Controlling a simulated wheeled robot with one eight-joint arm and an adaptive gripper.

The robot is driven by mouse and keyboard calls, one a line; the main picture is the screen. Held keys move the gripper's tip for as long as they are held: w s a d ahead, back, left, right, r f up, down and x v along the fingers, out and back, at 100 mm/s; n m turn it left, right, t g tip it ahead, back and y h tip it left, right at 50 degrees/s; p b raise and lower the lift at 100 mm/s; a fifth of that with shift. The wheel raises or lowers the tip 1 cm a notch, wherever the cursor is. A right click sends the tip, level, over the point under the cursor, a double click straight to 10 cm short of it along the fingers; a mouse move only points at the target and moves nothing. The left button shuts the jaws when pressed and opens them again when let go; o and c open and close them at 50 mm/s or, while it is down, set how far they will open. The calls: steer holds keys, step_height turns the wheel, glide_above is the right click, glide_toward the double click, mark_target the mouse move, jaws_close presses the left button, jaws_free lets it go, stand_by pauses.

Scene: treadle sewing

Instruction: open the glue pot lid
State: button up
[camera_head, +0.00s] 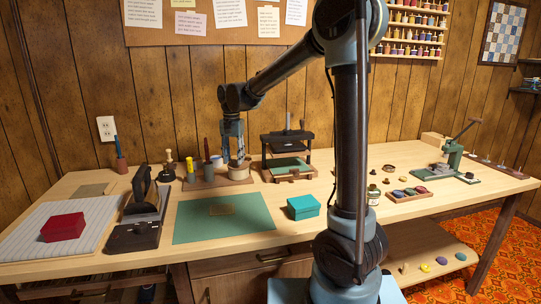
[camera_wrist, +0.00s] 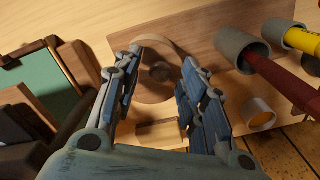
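The round, tan, wood-coloured pot (camera_head: 238,174) stands at the right of a small wooden rack at the back of the table; I take it for the glue pot. In the wrist view its round top (camera_wrist: 156,46) lies between my fingertips, with a darker round part in its middle. I cannot tell a separate lid edge. My gripper (camera_head: 234,150) points down over the pot. In the wrist view the fingers of my gripper (camera_wrist: 160,68) are spread either side of the top; contact is not clear. The fingers hide parts of its sides.
The wooden rack (camera_wrist: 225,25) holds tools in grey cups, including a red handle (camera_wrist: 284,84) and a yellow one (camera_wrist: 302,40), close beside the pot. A press (camera_head: 288,143) stands just right. A green mat (camera_head: 222,218) and teal box (camera_head: 303,207) lie in front.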

steer(key=shift+f, duration=0.7)
steer(key=shift+r, duration=0.2)
stand_by(0.4)
steer(key=shift+c, duration=0.5)
steer(key=c, duration=0.6)
